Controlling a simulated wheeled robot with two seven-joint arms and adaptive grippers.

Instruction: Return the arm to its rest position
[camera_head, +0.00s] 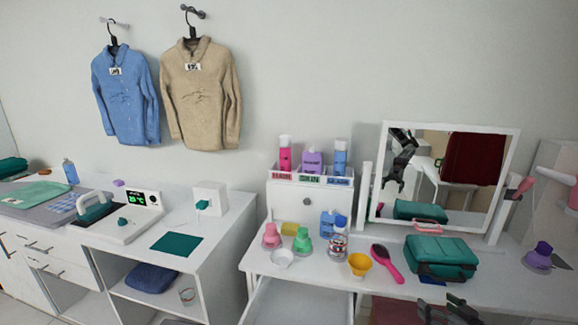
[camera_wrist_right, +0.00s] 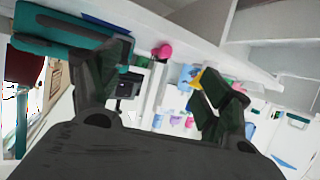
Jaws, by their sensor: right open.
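My right gripper (camera_head: 450,312) shows at the bottom edge of the head view, low in front of the white dressing table (camera_head: 310,278). Its dark fingers are apart with nothing between them, as the right wrist view (camera_wrist_right: 165,80) shows. The teal case (camera_head: 440,252) lies on the table above and behind the gripper. It also shows at the upper left of the right wrist view (camera_wrist_right: 60,30). My left gripper is not in view. A dark robot arm is reflected in the mirror (camera_head: 375,212); I cannot tell which arm it is.
A purple-topped item (camera_head: 540,256) is at the right. A white counter with an iron (camera_head: 98,208) is at the left.

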